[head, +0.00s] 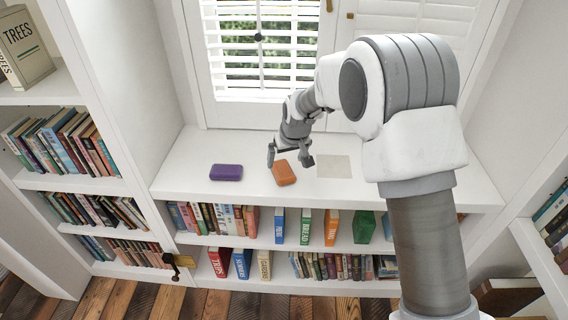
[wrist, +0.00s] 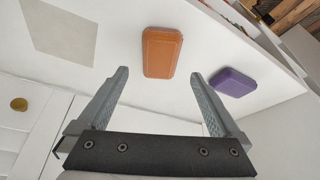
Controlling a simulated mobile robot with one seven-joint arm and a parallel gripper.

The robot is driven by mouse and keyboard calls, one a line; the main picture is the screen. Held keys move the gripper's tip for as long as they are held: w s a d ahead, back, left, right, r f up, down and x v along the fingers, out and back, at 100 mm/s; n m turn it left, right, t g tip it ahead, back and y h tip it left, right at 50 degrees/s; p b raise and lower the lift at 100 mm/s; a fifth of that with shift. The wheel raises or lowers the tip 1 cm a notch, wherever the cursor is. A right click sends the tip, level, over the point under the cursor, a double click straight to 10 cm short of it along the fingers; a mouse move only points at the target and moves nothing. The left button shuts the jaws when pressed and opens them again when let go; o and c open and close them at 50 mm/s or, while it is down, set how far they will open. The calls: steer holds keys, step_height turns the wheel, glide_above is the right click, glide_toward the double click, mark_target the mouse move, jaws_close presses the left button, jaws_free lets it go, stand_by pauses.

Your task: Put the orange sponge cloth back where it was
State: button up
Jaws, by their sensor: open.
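The orange sponge cloth (head: 284,173) lies flat on the white window-seat shelf. My gripper (head: 290,161) is open just behind it in the head view. In the wrist view the orange sponge cloth (wrist: 162,52) lies beyond the tips of my open gripper (wrist: 157,75), roughly between their lines, and nothing is held. A pale beige square patch (head: 333,166) lies flat on the shelf to the right of the cloth; it shows at upper left in the wrist view (wrist: 62,30).
A purple block (head: 226,172) lies on the shelf to the left of the cloth. The white shelf top (head: 185,165) is otherwise mostly clear. Books fill the compartments below its front edge, and a shuttered window (head: 260,50) stands behind.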

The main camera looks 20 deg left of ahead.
steer(key=v, duration=0.5)
steer(key=shift+r+p, duration=0.1)
steer(key=shift+p, duration=0.25)
steer(key=s+d+r+m+t+h, duration=0.1)
steer(key=s+d+r+m, duration=0.1)
steer(key=s+d+r, duration=0.55)
steer(key=s+d+r+m, duration=0.1)
steer(key=s+d+r, duration=0.3)
steer(key=d+r, duration=0.6)
steer(key=s+d+m, duration=0.2)
steer(key=s+d, duration=0.3)
steer(key=s, duration=0.4)
steer(key=s+d+m+h, duration=0.1)
steer(key=s+d, duration=0.5)
steer(key=s, duration=0.4)
steer(key=shift+d+m+t+h, duration=0.3)
steer(key=shift+d+m+t, duration=0.05)
steer(key=shift+m+t, duration=0.05)
